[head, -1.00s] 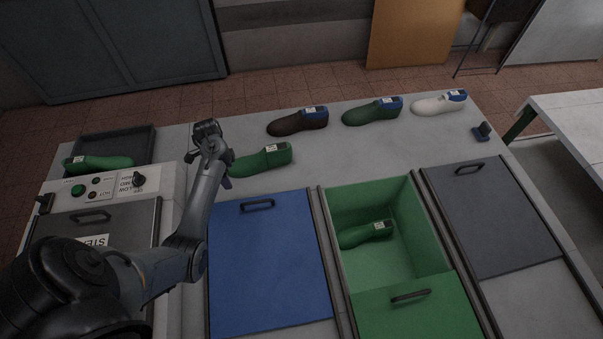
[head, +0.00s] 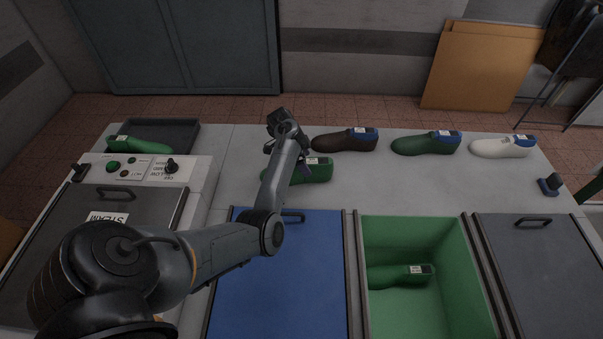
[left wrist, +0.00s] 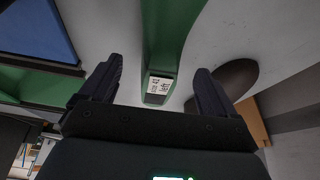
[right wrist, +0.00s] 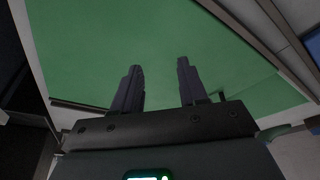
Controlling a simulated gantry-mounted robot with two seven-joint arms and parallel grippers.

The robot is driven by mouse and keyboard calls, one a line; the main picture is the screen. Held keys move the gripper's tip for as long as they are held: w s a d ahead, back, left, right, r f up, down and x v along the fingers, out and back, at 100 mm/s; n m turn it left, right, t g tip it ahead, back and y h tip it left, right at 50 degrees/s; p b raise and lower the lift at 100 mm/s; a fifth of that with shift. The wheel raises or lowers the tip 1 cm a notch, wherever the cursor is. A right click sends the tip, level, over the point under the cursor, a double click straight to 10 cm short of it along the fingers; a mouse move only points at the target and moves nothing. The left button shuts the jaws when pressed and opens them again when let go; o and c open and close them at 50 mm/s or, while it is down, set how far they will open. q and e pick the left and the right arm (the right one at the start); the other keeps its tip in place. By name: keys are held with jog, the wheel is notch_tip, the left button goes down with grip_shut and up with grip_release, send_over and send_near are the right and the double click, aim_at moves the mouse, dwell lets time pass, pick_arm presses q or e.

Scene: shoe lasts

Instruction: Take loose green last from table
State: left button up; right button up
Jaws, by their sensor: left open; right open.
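A loose green last (head: 318,174) lies on the grey table behind the blue lid, partly hidden by my left arm. My left gripper (head: 303,163) is over this last, open. In the left wrist view, the green last (left wrist: 166,45) with its white label lies between the two spread fingers (left wrist: 157,80); I see no contact. Another green last (head: 140,146) lies in the dark tray at left, and one (head: 398,275) lies in the open green bin. My right gripper (right wrist: 160,70) is open and empty above a green surface; it is out of the head view.
A brown last (head: 343,140), a green last (head: 425,144) and a white last (head: 500,148), each with a blue top, stand along the table's back. The brown one is close to my left gripper. A blue lid (head: 285,270) and a grey lid (head: 545,265) flank the bin (head: 455,300).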

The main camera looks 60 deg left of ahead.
aim_at(311, 168)
pick_arm(q)
jog(key=shift+b+x, duration=0.75)
jog(key=shift+x, duration=1.9)
pick_arm(e)
jog(key=shift+d+f, duration=0.15)
jog(key=shift+f, duration=0.7)
pick_arm(q)
jog(key=shift+w, duration=0.1)
jog(key=c, duration=1.6)
jog(key=shift+r, duration=0.15)
jog(key=shift+c, duration=0.4)
pick_arm(e)
jog(key=shift+s, duration=0.1)
